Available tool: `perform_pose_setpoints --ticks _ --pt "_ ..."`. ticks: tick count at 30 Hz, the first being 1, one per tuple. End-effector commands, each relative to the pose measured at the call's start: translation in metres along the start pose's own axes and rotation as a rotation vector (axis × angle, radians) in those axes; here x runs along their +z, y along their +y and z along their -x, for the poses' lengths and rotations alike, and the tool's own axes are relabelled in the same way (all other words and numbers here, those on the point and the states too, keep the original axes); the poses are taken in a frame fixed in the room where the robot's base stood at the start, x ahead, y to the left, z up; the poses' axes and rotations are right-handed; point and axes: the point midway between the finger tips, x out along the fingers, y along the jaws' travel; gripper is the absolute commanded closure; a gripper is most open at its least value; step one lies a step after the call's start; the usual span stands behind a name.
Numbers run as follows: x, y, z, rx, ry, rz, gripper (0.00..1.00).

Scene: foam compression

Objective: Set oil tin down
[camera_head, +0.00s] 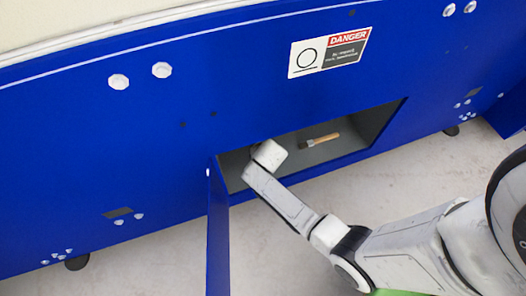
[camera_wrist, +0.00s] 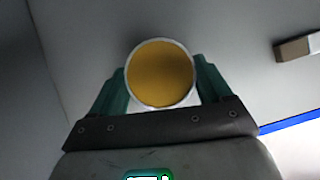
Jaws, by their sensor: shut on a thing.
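The oil tin (camera_wrist: 160,75) shows in the wrist view as a round yellow end with a pale rim. My gripper (camera_wrist: 160,82) is shut on it, with a green finger on each side. In the head view my arm reaches into the open compartment (camera_head: 352,152) of the blue machine. The tin and the fingertips are hidden there behind my wrist. I cannot tell whether the tin touches the compartment floor.
A brush with a wooden handle (camera_head: 322,139) lies on the grey compartment floor to the right; part of a wooden thing (camera_wrist: 298,46) shows in the wrist view. An open blue door (camera_head: 217,235) stands left of my arm. The floor between brush and my wrist looks clear.

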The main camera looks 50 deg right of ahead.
Motion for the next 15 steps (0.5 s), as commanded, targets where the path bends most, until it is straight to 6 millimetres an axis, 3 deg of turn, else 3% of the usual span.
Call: perform_pose_setpoints --ticks 2,3,9,15 --pt "-0.0001 0.0003 -0.0009 0.0 -0.001 0.001 0.67" --pt "-0.0008 0.0001 -0.0008 0.0 0.0 0.0 0.18" --pt "-0.0008 0.0001 -0.0007 0.0 0.0 0.0 0.0" --pt "-0.0005 0.0 -0.0004 0.0 0.0 0.0 0.0"
